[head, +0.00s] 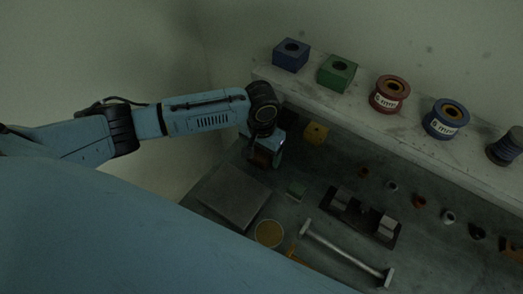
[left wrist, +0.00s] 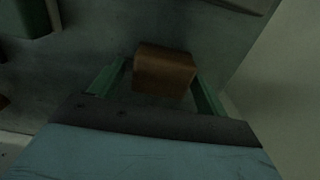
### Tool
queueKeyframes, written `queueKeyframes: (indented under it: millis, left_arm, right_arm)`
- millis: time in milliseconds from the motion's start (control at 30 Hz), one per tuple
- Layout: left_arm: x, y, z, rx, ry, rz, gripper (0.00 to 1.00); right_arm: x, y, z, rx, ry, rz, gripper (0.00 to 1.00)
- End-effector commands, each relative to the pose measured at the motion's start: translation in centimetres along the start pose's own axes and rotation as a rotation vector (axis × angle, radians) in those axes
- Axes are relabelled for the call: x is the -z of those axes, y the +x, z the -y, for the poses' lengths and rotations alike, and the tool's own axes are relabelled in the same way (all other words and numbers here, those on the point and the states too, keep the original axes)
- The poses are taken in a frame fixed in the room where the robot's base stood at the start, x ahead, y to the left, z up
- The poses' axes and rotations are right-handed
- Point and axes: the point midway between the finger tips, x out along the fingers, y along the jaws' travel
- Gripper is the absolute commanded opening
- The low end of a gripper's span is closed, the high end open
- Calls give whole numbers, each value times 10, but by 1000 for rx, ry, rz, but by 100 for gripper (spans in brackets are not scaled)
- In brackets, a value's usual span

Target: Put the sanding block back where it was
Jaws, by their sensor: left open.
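The sanding block appears to be the brown block (left wrist: 165,70) in the left wrist view. It sits between the two green fingers of my left gripper (left wrist: 160,84), with a visible gap on each side. My left gripper is open. In the head view the left gripper (head: 264,160) is low over the back left of the bench, and a brownish patch shows at its fingers. The wrist and fingers hide most of the block there, and I cannot tell whether it touches the bench. My right gripper is not in view.
A grey plate (head: 235,196), a small green block (head: 296,188), a yellow disc (head: 268,233), a metal bar (head: 345,252) and a dark fixture (head: 362,216) lie on the bench. A yellow block (head: 316,132) is close right of my wrist. A raised shelf (head: 420,153) runs behind.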

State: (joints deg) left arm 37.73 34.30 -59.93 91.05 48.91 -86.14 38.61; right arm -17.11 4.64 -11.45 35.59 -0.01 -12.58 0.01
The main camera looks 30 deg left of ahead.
Motion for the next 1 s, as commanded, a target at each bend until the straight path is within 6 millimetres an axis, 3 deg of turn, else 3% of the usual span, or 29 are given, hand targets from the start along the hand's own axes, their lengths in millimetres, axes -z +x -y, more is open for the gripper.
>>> queueKeyframes:
  millis: [167,700,1000]
  left_arm:
    - [1,-10,0,-1,1,-2,76]
    - [1,-111,0,-2,0,-2,76]
    - [0,-124,0,0,-1,0,76]
  right_arm:
    - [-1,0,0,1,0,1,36]
    - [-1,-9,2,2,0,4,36]
    - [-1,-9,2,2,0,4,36]
